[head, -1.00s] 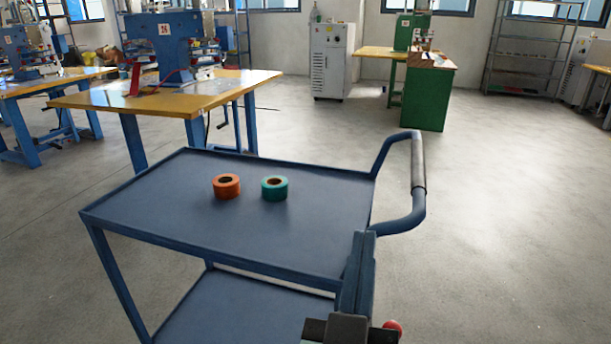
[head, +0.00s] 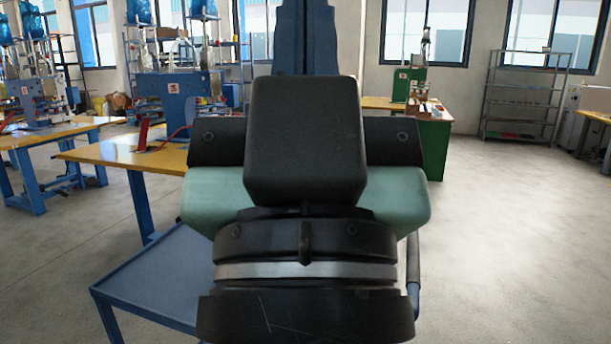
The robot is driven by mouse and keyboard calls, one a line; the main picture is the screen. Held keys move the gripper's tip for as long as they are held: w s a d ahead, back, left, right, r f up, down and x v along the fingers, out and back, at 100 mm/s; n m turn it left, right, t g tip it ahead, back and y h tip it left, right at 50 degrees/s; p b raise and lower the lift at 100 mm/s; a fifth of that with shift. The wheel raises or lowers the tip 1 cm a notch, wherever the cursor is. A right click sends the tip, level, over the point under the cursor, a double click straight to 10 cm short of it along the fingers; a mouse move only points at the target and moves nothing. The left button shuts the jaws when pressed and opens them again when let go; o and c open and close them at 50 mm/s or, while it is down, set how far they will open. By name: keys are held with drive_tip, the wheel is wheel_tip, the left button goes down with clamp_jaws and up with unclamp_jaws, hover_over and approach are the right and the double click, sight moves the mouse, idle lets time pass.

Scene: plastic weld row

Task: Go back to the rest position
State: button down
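My gripper (head: 305,40) and wrist fill the middle of the head view, close to the camera. The dark blue part at its far end rises to the top edge of the picture, and its tips are not clearly shown. I cannot tell whether it is open or shut. No held object is visible. The blue cart (head: 150,275) stands below and behind my arm, with only its left corner and a little of its handle showing. The tape rolls seen on it before are hidden now.
A yellow-topped workbench (head: 115,153) with a blue welding machine (head: 175,95) stands behind the cart at left. A second bench (head: 50,138) is farther left. A green machine stand (head: 435,145) and metal shelves (head: 520,95) are at the back right. The right floor is clear.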

wheel_tip(320, 180, up, 20)
drive_tip(key=p, duration=1.8)
drive_tip(key=shift+r, duration=0.1)
